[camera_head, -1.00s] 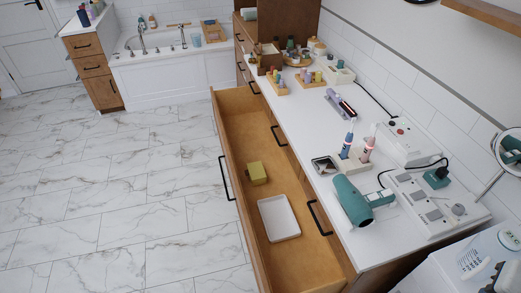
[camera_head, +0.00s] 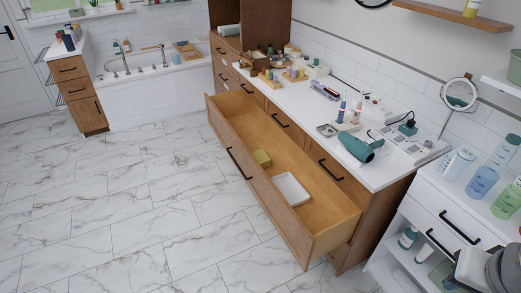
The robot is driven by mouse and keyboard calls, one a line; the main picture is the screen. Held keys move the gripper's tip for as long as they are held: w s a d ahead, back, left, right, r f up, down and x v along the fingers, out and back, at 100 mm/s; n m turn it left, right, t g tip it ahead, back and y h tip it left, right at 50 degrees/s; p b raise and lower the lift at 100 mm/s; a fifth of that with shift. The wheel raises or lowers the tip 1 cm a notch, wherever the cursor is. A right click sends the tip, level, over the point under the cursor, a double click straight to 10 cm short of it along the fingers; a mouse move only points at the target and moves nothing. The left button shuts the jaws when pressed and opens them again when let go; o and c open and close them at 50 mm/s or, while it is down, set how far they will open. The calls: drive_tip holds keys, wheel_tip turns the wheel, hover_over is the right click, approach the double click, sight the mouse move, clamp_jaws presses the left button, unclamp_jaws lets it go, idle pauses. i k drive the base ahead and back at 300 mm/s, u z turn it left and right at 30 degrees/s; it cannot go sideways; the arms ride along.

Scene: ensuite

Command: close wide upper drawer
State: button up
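The wide drawer (camera_head: 262,187) is pulled far out from the long wooden cabinet under the white counter. Its front has a long black handle (camera_head: 238,163) and faces the floor at the left. Above the open drawer, the cabinet face shows several closed fronts with black handles (camera_head: 331,170). My gripper's fingers are not seen in this view.
The tiled floor (camera_head: 110,215) left of the drawer is clear. The counter (camera_head: 376,172) holds a teal hair dryer (camera_head: 360,146) and several toiletries. A white cabinet (camera_head: 440,215) with bottles stands close at the right. A grey-white shape, unclear, fills the lower right corner.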

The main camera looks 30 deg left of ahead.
sight(312, 230)
drive_tip(key=z, duration=0.5)
drive_tip(key=k, duration=0.1)
drive_tip(key=u, duration=2)
drive_tip(key=i, duration=1)
drive_tip(key=u, duration=0.25)
drive_tip(key=k, duration=0.15)
drive_tip(key=z, duration=0.3)
drive_tip(key=k, duration=0.15)
drive_tip(key=u, duration=0.5)
drive_tip(key=i, duration=0.5)
